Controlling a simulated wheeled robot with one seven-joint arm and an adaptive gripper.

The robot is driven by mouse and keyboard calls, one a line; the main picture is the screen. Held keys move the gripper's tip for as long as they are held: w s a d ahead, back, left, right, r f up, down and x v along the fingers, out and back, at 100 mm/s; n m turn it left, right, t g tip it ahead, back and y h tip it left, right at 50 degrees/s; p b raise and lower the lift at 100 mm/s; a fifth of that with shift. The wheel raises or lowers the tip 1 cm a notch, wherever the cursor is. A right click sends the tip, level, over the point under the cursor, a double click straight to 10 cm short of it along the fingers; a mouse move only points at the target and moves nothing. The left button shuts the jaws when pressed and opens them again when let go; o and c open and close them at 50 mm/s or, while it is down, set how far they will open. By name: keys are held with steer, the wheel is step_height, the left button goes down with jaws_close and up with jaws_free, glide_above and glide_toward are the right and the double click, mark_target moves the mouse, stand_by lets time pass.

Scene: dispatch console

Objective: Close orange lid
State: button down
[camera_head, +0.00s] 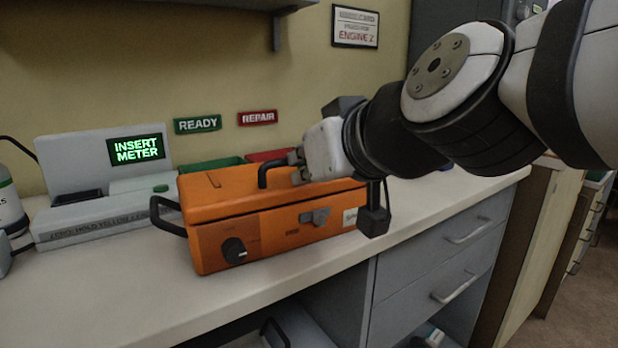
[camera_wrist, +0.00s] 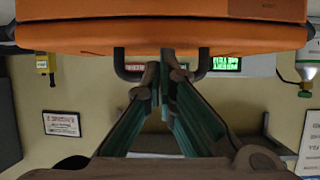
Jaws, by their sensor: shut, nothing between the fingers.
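The orange case (camera_head: 280,240) sits on the counter. Its orange lid (camera_head: 215,189) looks lowered onto the body, with a dark seam along the front; I cannot tell whether it is fully seated. A black handle (camera_head: 263,176) stands on the lid, and a grey latch (camera_head: 315,216) and black knob (camera_head: 235,251) are on the front. My gripper (camera_head: 296,166) is shut and empty, close beside the lid handle. In the wrist view, which appears upside down, my gripper (camera_wrist: 165,75) overlaps the handle (camera_wrist: 130,74) below the orange lid (camera_wrist: 160,38); contact is unclear.
A grey console (camera_head: 75,165) with an "INSERT METER" screen (camera_head: 136,148) stands left of the case. A green bin (camera_head: 210,165) and a red bin (camera_head: 268,155) are behind it. The counter (camera_head: 130,300) in front is clear, with grey drawers (camera_head: 450,260) below on the right.

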steer(key=shift+s+d+f+b, duration=0.1)
steer(key=shift+f+b, duration=0.35)
steer(key=shift+b, duration=0.3)
steer(key=shift+s+d+f+b, duration=0.1)
steer(key=shift+f+b, duration=0.35)
steer(key=shift+b, duration=0.3)
steer(key=shift+f, duration=0.15)
